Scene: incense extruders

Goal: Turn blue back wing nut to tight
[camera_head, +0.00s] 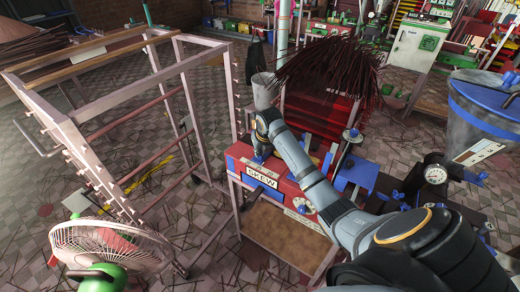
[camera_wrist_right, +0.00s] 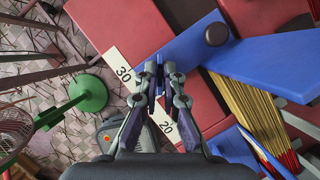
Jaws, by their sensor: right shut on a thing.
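The red extruder machine labelled SKEW (camera_head: 285,185) stands below my right arm in the head view. My right gripper (camera_wrist_right: 159,72) points down at its top. In the wrist view its two fingers are shut on a narrow blue piece (camera_wrist_right: 159,88), which looks like the blue wing nut; the fingers cover most of it. A blue bar (camera_wrist_right: 190,43) with a dark round knob (camera_wrist_right: 215,34) lies beside the fingertips. In the head view the fingertips are small and hard to make out. My left gripper is not in view.
A white scale strip (camera_wrist_right: 125,72) marked 30 and 20 runs past the fingers. Incense sticks (camera_wrist_right: 252,108) lie at the right. A wooden rack (camera_head: 195,110), a fan (camera_head: 105,245), a pressure gauge (camera_head: 435,172) and a grey hopper (camera_head: 475,118) stand around the machine.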

